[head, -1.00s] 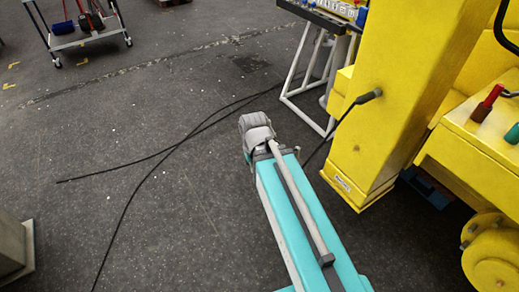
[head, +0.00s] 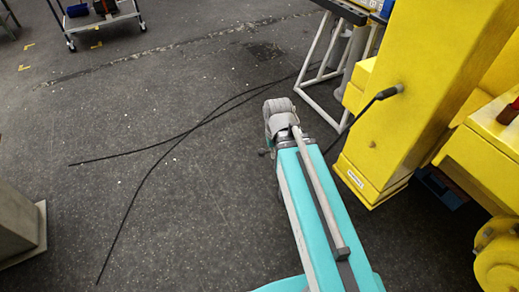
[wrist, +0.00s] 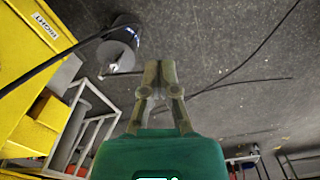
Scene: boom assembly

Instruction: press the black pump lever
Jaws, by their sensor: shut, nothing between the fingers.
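A black-ended thin rod (head: 388,93) stands out from the side of the yellow machine column (head: 410,90) in the head view and slopes down left behind my arm. It is the only black lever-like part I see, but I cannot tell if it is the pump lever. In the wrist view a dark rod or cable (wrist: 75,47) runs past the yellow machine (wrist: 30,60) to a grey round part (wrist: 118,52). My gripper (wrist: 159,66) is shut and empty, apart from that rod, over the floor. In the head view my arm hides the gripper.
A red handle (head: 508,112) sits on a yellow ledge at the right. A white-framed stand (head: 322,85) is beside the column. Black cables (head: 150,175) lie on the open grey floor. A cart (head: 105,20) is at the top left, a grey block (head: 20,225) at the left.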

